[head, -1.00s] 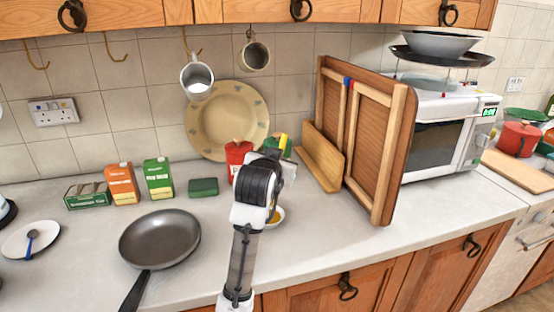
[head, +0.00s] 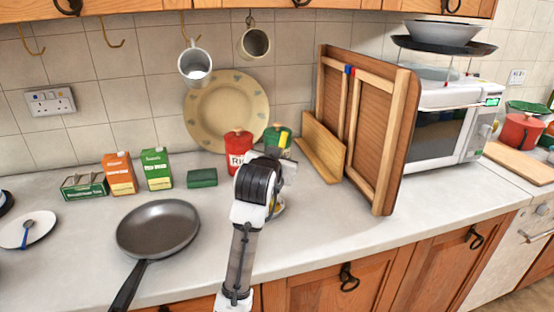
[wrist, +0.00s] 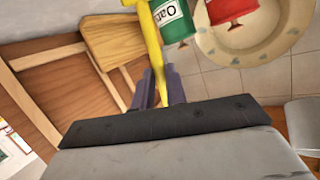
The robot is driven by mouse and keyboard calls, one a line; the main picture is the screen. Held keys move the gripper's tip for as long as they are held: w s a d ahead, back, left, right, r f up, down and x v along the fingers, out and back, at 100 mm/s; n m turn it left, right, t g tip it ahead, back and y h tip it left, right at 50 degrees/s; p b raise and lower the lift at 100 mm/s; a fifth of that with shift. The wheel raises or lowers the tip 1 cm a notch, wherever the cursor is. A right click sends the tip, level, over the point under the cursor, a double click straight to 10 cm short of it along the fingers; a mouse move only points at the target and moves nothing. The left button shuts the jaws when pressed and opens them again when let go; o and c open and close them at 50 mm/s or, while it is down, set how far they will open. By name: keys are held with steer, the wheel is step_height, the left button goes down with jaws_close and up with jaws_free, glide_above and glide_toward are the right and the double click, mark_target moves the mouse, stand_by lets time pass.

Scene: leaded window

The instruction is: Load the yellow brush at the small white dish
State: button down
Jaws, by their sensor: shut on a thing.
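In the wrist view the brush stands between the two grey-violet fingers (wrist: 160,88). Its lower end is hidden behind the gripper body.
A red tin (head: 238,153) and a green tin (head: 277,138) stand behind the gripper. A wooden board (head: 323,148) and a tall wooden framed panel (head: 368,125) stand at right. A frying pan (head: 158,228) lies at left. The front counter right of my arm is clear.

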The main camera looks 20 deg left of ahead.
steer(key=shift+f+b, duration=0.35)
steer(key=shift+f, duration=0.3)
stand_by(0.9)
steer(key=shift+r, duration=0.15)
step_height(320, 180, up, 7)
steer(key=p, duration=0.6)
stand_by(0.8)
